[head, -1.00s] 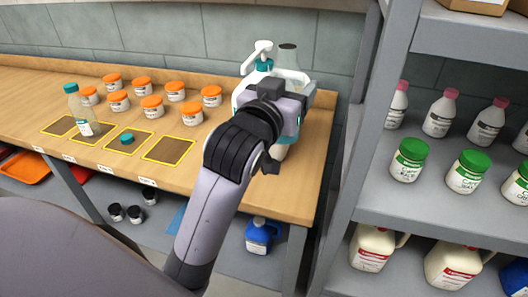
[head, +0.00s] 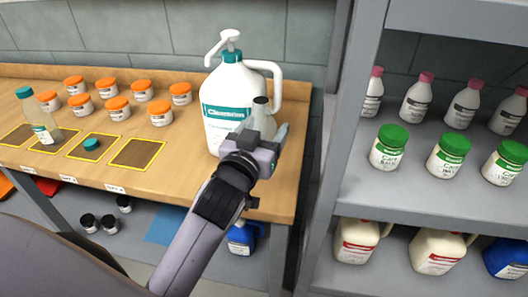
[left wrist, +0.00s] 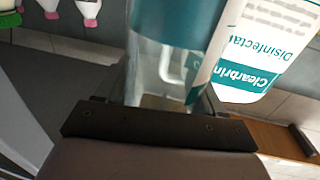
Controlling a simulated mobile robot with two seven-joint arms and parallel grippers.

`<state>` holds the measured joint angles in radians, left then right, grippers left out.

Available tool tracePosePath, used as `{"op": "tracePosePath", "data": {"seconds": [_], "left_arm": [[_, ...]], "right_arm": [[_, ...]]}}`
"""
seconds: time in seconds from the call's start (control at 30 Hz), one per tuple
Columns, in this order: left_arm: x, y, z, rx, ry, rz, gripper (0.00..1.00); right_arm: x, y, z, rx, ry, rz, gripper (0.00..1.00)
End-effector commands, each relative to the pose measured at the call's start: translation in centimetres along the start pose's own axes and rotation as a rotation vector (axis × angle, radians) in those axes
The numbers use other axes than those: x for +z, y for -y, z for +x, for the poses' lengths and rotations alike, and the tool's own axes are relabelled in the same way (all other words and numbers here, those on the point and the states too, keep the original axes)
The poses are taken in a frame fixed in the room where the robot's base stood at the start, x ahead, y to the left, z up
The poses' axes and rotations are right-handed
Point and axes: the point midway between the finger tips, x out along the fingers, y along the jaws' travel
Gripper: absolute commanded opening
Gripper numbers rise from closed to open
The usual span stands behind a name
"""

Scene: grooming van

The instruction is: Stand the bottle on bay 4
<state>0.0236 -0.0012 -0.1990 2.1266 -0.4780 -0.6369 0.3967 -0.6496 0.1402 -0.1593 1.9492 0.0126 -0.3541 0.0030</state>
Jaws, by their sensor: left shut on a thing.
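My left gripper (head: 264,146) is shut on a clear bottle with a dark top (head: 262,112), in front of the right side of a large white pump jug with a teal label (head: 226,110). In the left wrist view the clear bottle (left wrist: 150,75) is between the fingers, with the jug's label (left wrist: 262,60) close by. The arm hides the bottle's lower part. Bay 4 appears to be the rightmost yellow-outlined dark square (head: 137,153), and it is bare. My right gripper is not in view.
A teal-capped clear bottle (head: 40,115) stands among the left squares. A small teal cap (head: 92,144) lies on the square left of the rightmost. Several orange-lidded jars (head: 160,112) stand behind. A grey shelf unit (head: 325,190) with bottles stands right.

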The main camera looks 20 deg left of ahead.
Motion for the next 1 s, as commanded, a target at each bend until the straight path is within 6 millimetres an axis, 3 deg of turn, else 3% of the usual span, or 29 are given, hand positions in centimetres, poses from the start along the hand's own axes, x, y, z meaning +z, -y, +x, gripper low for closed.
{"op": "tracePosePath", "data": {"seconds": [0.4, 0.83, 0.87, 0.9, 1.0], "left_arm": [[4.9, 0.0, 0.0, 0.000, 0.002, 0.000, 0.34], [5.5, 0.0, 0.0, 0.000, 0.000, -0.001, 0.34], [5.3, 0.0, 0.0, 0.000, 0.000, -0.001, 0.78], [5.3, 0.0, 0.0, 0.000, 0.000, -0.001, 0.91], [5.3, 0.0, 0.0, 0.000, 0.000, 0.000, 0.94]], "right_arm": [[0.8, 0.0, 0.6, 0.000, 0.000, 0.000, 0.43], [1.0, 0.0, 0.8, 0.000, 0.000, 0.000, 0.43], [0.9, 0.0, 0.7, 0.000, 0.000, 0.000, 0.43], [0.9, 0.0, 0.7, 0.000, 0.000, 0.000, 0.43], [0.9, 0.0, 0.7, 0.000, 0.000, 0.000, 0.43]]}}
